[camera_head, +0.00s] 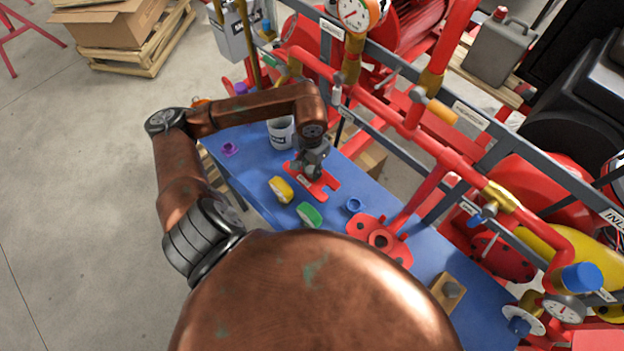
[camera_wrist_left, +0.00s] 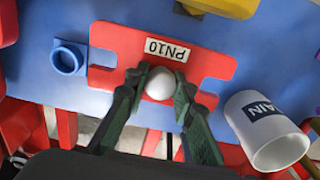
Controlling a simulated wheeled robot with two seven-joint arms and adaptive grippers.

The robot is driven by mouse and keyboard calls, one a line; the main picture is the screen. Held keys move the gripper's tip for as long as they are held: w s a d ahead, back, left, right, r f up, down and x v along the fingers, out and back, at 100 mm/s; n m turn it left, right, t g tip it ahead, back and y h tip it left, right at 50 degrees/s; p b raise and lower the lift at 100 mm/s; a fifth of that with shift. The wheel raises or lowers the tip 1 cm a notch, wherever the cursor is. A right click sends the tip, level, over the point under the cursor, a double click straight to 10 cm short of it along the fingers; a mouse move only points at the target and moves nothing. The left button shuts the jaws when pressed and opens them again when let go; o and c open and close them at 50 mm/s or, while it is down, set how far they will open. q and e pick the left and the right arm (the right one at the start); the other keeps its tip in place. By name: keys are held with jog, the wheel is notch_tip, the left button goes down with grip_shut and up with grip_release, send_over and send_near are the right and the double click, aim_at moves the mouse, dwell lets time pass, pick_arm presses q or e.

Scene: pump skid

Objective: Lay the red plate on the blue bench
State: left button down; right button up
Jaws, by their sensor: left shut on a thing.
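The red plate (camera_head: 325,186) is a flat slotted piece with a white PN10 label and a pale round knob. It also shows in the left wrist view (camera_wrist_left: 215,62). My left gripper (camera_head: 312,172) comes down on it from above. In the left wrist view its fingers (camera_wrist_left: 158,88) are shut on the knob, one on each side. The plate is over the blue bench (camera_head: 262,160), near its far edge; I cannot tell whether it touches the top. The bench also shows in the wrist view (camera_wrist_left: 50,25). My right gripper is not in view.
A white mug (camera_head: 281,133) labelled DRAIN stands close to the plate. A yellow block (camera_head: 281,189), a green block (camera_head: 309,215) and a blue ring (camera_head: 355,205) lie nearby. A red flange (camera_head: 365,227) is to the right. Red pipework (camera_head: 375,110) runs along the far side.

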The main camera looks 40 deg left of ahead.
aim_at(311, 179)
pick_arm(q)
notch_tip(311, 179, down, 2)
jog(key=shift+s+f, duration=0.1)
notch_tip(311, 179, down, 3)
jog(key=shift+f, duration=0.65)
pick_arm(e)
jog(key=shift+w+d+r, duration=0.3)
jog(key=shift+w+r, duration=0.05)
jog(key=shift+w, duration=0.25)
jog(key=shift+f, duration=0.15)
pick_arm(q)
jog(key=c, duration=2.1)
grip_release()
jog(key=shift+f, duration=0.15)
jog(key=o, duration=0.4)
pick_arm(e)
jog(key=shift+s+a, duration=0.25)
pick_arm(q)
jog(key=shift+o, duration=0.2)
